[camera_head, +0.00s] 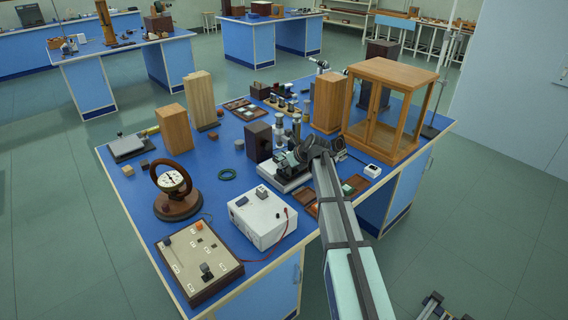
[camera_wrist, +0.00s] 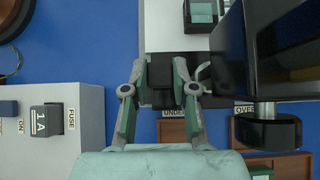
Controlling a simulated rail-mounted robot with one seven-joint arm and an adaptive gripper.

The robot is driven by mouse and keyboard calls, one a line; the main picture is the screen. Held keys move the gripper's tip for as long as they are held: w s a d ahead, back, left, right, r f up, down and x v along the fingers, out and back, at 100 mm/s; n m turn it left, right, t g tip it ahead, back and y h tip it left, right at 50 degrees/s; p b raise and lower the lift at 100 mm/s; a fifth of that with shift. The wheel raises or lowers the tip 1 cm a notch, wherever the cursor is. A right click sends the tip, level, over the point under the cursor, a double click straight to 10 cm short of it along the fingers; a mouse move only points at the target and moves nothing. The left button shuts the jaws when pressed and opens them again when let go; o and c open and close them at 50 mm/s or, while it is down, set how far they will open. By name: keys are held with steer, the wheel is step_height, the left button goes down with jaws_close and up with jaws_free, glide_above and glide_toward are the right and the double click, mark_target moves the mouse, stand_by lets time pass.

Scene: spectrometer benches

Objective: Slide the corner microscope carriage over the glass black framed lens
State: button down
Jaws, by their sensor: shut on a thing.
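My gripper (camera_head: 300,160) is at the near right corner of the blue bench, over the microscope's pale base (camera_head: 290,181). In the wrist view my gripper (camera_wrist: 162,75) has its two fingers on either side of a black block (camera_wrist: 162,97), shut on it; this looks like the microscope carriage. The block lies at the near edge of the pale base (camera_wrist: 172,28). A small black-framed piece with greenish glass (camera_wrist: 202,11) sits on the base at the top, apart from the block; it looks like the lens. A large dark microscope part (camera_wrist: 275,50) fills the right side. My arm hides much of the microscope in the head view.
A white power supply box (camera_head: 262,217) stands left of my gripper. Wooden trays (camera_wrist: 174,133) marked UNDER and OVER lie close below the fingers. A glass-sided wooden case (camera_head: 390,105) and a dark block (camera_head: 258,142) stand nearby. Blue bench top is bare left of the base.

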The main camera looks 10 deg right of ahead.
steer(key=c, duration=1.2)
jaws_free()
steer(key=shift+d+r, duration=0.1)
steer(key=v, duration=1.1)
steer(key=shift+s+r, duration=0.25)
steer(key=shift+r, duration=0.05)
steer(key=shift+d, duration=0.15)
